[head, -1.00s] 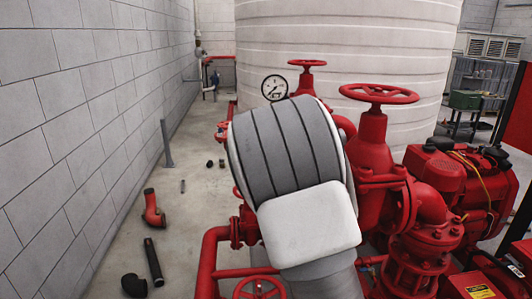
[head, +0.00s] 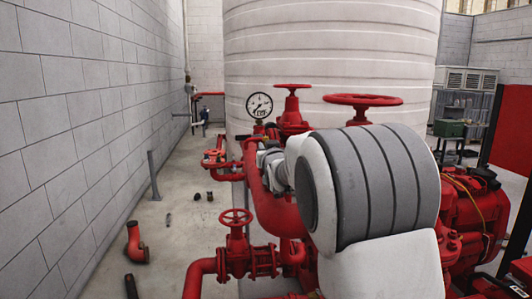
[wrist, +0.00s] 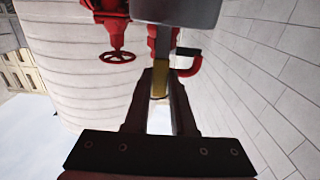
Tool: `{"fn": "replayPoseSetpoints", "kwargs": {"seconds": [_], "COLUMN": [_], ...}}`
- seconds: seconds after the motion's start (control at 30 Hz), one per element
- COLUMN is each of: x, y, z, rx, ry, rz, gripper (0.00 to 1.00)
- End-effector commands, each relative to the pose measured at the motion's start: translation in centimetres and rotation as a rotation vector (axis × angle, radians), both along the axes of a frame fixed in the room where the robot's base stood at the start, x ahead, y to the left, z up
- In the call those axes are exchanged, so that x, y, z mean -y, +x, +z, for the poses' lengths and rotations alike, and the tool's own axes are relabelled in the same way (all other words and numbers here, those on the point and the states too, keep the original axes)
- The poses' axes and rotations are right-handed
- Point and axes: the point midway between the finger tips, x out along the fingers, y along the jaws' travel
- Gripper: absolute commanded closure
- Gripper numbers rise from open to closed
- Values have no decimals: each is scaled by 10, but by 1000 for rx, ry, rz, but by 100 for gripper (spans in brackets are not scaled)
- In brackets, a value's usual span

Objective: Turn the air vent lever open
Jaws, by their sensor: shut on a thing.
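My gripper (wrist: 160,84) shows in the wrist view, with its two dark fingers closed in on a narrow yellow piece (wrist: 160,78), which I take to be the air vent lever. A grey block (wrist: 176,12) at the top edge of the wrist view hides what lies beyond it. In the head view my own arm reaches toward the red pipe below the pressure gauge (head: 259,105). The fingertips and lever are too small or hidden there to make out. How far the lever is turned cannot be told.
Red handwheels stand on valves at the front (head: 236,216) and behind my arm (head: 362,100). A large white tank (head: 330,50) fills the back. A block wall (head: 80,110) runs along the left, with loose pipe parts (head: 136,243) on the floor beside it.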

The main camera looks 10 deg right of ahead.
Motion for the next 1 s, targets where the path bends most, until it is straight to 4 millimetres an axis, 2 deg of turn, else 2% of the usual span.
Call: {"fn": "replayPoseSetpoints", "kwargs": {"seconds": [0.5,0.53,0.7,1.0], "x": [1,1,1,1], "y": [0,0,0,-1], "z": [1,1,1,0], "rx": [3,3,2,1], "ry": [22,22,21,20], "rz": [-2,-2,-2,-1], "gripper": [100,75,46,46]}}
